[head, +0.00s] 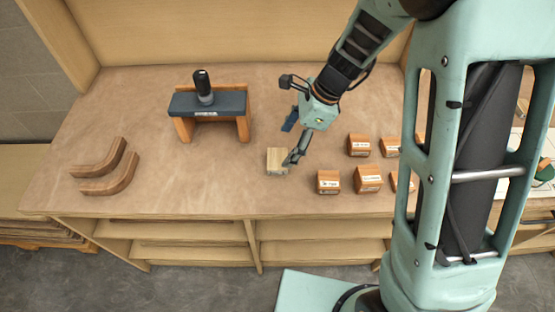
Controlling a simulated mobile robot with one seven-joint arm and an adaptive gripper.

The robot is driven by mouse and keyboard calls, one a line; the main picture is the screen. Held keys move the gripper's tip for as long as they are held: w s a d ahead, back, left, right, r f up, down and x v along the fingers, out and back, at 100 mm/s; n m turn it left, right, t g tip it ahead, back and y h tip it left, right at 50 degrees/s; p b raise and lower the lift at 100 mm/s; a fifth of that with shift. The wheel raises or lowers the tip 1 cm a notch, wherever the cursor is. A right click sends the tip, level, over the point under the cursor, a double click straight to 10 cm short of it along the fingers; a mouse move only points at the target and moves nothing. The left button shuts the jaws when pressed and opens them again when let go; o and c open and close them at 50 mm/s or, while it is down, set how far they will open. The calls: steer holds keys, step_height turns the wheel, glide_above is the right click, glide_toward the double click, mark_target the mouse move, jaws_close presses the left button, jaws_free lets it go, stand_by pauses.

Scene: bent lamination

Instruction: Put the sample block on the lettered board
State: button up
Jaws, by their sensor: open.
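A pale wooden block (277,161) with a small white label on its front stands on the bench near the middle. It looks lighter than the other labelled blocks; I cannot read its label or be sure it is the sample block. My gripper (290,143) is open at this block. One finger is close to the block's right side, and the other is behind it, farther back. I cannot tell whether either touches it. No lettered board shows clearly. A pale panel (546,147) at the right edge is partly hidden by my arm.
Several reddish-brown labelled blocks (328,182) stand right of my gripper, some partly hidden by my arm. A dark-topped wooden stand (207,103) holds a black cylinder (203,86). Curved wooden strips (110,176) lie at left. The bench's (190,170) front middle is clear.

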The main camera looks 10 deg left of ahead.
mark_target(277, 158)
steer(key=x, duration=0.6)
steer(key=shift+s, duration=0.1)
steer(key=shift+r, duration=0.1)
steer(key=c, duration=1.4)
